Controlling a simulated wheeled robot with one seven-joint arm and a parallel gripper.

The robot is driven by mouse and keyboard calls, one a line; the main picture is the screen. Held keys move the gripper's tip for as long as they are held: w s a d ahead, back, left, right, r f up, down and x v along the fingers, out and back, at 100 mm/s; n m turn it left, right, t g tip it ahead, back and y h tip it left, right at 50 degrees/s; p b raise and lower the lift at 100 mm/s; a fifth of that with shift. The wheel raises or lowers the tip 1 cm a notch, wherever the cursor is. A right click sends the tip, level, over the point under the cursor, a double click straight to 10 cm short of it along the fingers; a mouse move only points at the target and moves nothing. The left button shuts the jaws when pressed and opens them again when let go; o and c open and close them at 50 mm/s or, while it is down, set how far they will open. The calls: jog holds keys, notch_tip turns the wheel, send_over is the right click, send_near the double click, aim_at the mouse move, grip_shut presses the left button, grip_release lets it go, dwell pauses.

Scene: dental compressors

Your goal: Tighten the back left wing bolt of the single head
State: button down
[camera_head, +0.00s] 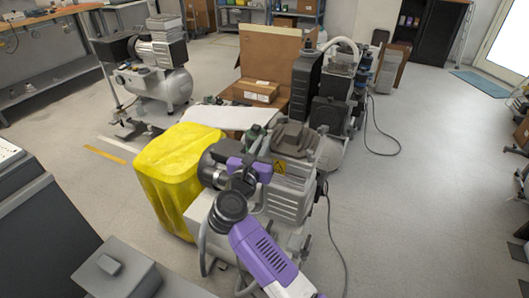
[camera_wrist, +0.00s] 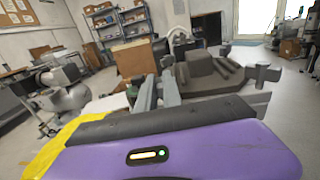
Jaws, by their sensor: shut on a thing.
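The single-head compressor (camera_head: 288,172) stands in the middle of the head view, with its ridged grey head (camera_head: 295,138) on top. The head also fills the centre right of the wrist view (camera_wrist: 208,76). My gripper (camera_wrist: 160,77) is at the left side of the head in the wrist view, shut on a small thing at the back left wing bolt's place. The fingers mostly hide what they hold. Two other grey wing bolts show in the wrist view, one at the right (camera_wrist: 264,74) and one farther back (camera_wrist: 225,49); both stand apart from my gripper.
A yellow-covered block (camera_head: 178,172) stands close left of the compressor. Another compressor (camera_head: 153,80) is at the back left. An open cardboard box (camera_head: 272,55) and a dark-tanked unit (camera_head: 305,82) stand behind. The floor at the right is mostly clear, with black cables (camera_head: 385,150).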

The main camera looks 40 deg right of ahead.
jog(key=m+g+b, duration=0.3)
jog(key=g+b, duration=0.2)
jog(key=b, duration=0.1)
jog(key=w+m+g+b, duration=0.1)
jog(key=m+g+b, duration=0.2)
jog(key=g+b, duration=0.2)
jog(key=m+g+b, duration=0.4)
jog(key=g+b, duration=0.1)
jog(key=b, duration=0.4)
jog(key=shift+w+f+g, duration=0.2)
jog(key=shift+f+g, duration=0.05)
jog(key=shift+g, duration=0.05)
jog(key=shift+r+m+b, duration=0.2)
jog(key=shift+m+b, duration=0.1)
jog(key=shift+b, duration=0.35)
jog(key=c, duration=1.5)
grip_release()
jog(key=shift+a, duration=0.1)
jog(key=p+v, duration=0.1)
jog(key=v, duration=0.6)
jog(key=shift+w+a, duration=0.2)
jog(key=shift+w, duration=0.05)
